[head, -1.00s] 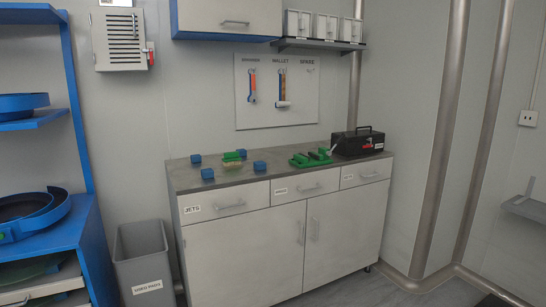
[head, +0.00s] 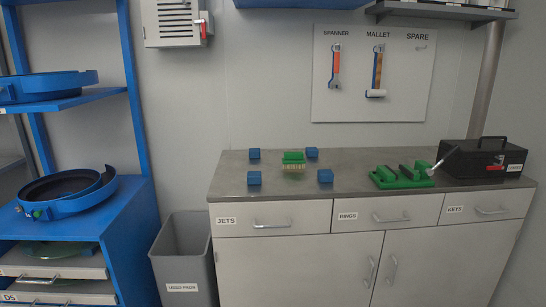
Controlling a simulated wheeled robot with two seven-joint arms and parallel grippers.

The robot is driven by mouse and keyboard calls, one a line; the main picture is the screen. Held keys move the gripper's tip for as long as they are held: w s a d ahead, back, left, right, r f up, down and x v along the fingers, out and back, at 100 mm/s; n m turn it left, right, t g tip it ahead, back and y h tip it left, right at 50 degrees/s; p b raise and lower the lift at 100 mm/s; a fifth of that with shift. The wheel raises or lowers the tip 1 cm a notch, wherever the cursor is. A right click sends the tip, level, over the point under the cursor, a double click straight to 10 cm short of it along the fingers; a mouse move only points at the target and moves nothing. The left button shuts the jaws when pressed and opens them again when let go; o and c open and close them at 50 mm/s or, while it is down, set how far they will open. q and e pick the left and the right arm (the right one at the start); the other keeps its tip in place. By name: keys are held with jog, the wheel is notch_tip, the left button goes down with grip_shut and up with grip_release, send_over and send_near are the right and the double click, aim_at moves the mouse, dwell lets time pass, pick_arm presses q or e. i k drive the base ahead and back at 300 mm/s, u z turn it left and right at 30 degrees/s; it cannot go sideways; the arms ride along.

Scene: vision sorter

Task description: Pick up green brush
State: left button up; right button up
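The green brush (head: 293,157) lies on the grey countertop (head: 230,185), left of its middle, with pale bristles showing along its front side. Several blue blocks, such as one at the front left (head: 254,178) and one at the front right (head: 325,176), stand around it, apart from it. Neither of my grippers shows in the head view.
A green fixture (head: 385,178) and a black toolbox (head: 484,160) stand on the counter to the right. A grey bin (head: 185,258) stands on the floor left of the cabinet. Blue shelving (head: 130,215) is at the far left. A tool board (head: 350,100) hangs above.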

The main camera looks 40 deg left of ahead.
aim_at(292, 159)
jog(key=u, duration=0.9)
jog(key=i, duration=0.8)
jog(key=u, duration=0.9)
